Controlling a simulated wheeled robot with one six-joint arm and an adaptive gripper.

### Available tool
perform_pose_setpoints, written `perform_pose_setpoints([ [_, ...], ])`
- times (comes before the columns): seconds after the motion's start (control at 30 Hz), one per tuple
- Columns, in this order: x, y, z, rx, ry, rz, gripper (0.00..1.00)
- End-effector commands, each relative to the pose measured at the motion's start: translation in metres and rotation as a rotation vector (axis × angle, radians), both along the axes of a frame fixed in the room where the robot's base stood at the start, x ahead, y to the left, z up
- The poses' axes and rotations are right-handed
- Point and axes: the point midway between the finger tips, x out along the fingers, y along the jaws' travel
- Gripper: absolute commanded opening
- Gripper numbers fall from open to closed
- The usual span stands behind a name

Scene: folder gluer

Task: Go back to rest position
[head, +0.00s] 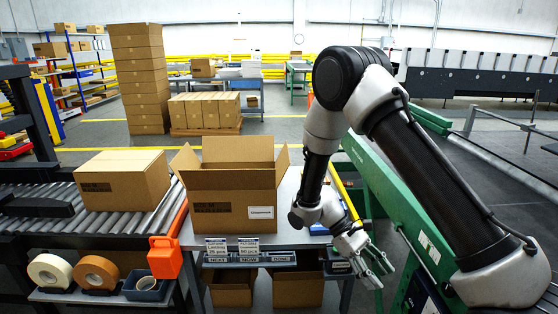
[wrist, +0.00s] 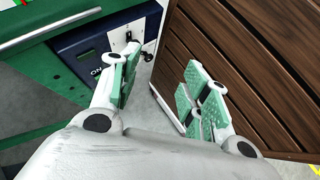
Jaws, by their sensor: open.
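My gripper (head: 374,266) hangs at the right front of the grey packing table (head: 290,190), beside the green machine frame (head: 385,180). Its fingers point down and to the right in the head view. In the wrist view my gripper (wrist: 160,95) has its two green-padded fingers spread apart with nothing between them. My arm reaches down from the upper right, bent at the elbow.
An open cardboard box (head: 232,195) stands on the table, left of my gripper. A closed carton (head: 122,180) sits on the roller conveyor (head: 40,207). A dark blue control panel (wrist: 95,60) and a brown slatted panel (wrist: 235,65) are close to the fingers.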

Motion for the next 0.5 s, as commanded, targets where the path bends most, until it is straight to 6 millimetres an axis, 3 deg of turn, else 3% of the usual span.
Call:
perform_pose_setpoints([
  [0.03, 0.001, -0.002, 0.024, 0.043, -0.055, -0.044, 0.46],
  [0.2, -0.007, -0.011, 0.090, 0.171, -0.227, -0.176, 0.46],
  [0.5, -0.041, -0.039, 0.188, 0.366, -0.550, -0.382, 0.46],
])
